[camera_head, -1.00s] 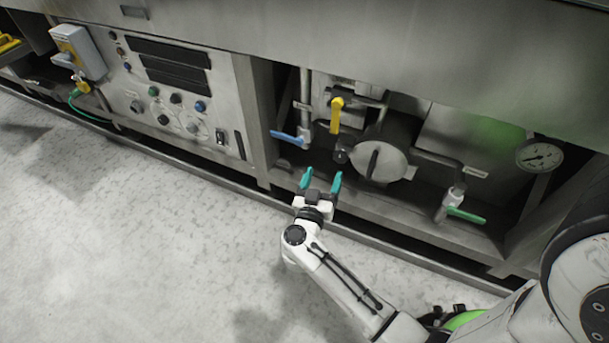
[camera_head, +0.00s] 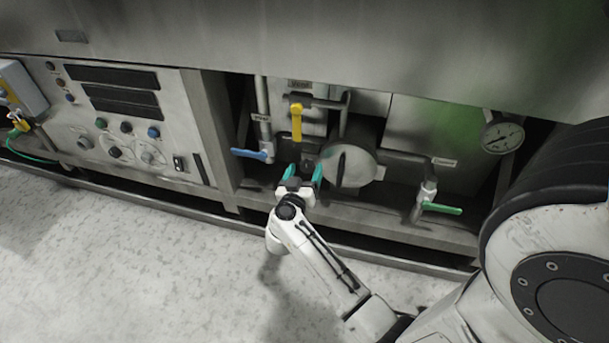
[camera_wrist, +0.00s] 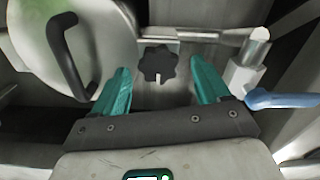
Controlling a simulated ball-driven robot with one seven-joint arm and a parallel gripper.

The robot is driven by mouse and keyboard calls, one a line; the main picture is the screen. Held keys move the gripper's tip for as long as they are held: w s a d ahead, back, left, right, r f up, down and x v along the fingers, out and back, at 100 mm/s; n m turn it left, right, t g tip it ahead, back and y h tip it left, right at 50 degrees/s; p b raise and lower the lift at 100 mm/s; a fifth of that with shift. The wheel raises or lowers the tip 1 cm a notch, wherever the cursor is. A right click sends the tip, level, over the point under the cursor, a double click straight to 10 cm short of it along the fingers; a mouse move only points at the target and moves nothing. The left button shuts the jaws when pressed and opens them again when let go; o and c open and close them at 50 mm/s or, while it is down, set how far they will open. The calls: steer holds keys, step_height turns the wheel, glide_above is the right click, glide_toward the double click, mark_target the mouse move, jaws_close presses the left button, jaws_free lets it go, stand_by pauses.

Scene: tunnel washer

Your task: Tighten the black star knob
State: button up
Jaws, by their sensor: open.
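The black star knob (camera_wrist: 158,64) shows in the wrist view, dark and lobed with a pale mark at its lower edge. It sits just ahead of my gripper (camera_wrist: 160,85), roughly centred between the two teal fingers. The fingers are open and look apart from the knob. In the head view my gripper (camera_head: 304,173) is beside the left edge of the round metal cover. The knob (camera_head: 307,163) is a small dark shape there between the fingertips.
The round cover (camera_head: 362,170) with a black handle is close on the right. A blue lever (camera_head: 249,154) is left, a yellow lever (camera_head: 297,123) above, a green lever (camera_head: 442,208) farther right. A pressure gauge (camera_head: 502,135) and control panel (camera_head: 120,120) flank the recess.

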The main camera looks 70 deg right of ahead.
steer(key=shift+d, duration=0.2)
steer(key=c, duration=1)
